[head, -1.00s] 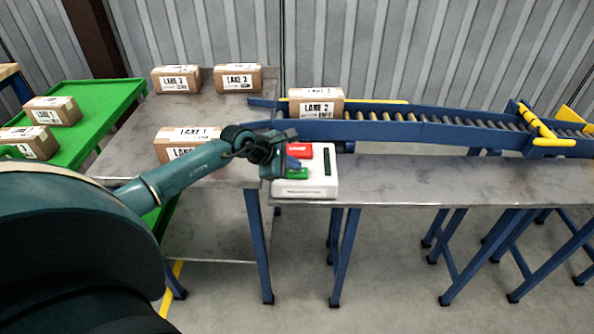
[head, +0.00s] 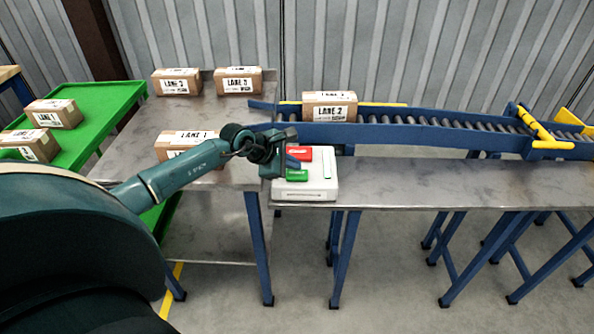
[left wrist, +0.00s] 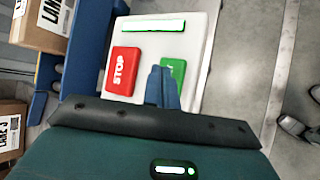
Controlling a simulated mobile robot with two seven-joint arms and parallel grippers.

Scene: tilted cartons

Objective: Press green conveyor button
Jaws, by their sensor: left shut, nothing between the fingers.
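A white control box (head: 322,186) stands on the metal table by the conveyor's near end. It carries a red STOP button (head: 300,153) and a green button (head: 297,175). In the left wrist view the green button (left wrist: 178,68) is partly hidden by my fingers, and the red button (left wrist: 122,70) lies left of them. My left gripper (head: 291,163) is shut and empty, its fingertips over the box at the green button's edge. The wrist view shows the shut fingers (left wrist: 162,84) overlapping that button; I cannot tell whether they touch. My right gripper is not in view.
A LANE 2 carton (head: 330,107) sits on the roller conveyor (head: 420,135), which runs right. Other cartons stand on the left metal table, including LANE 1 (head: 180,147), and on a green table (head: 95,105). The metal top (head: 440,180) right of the box is clear.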

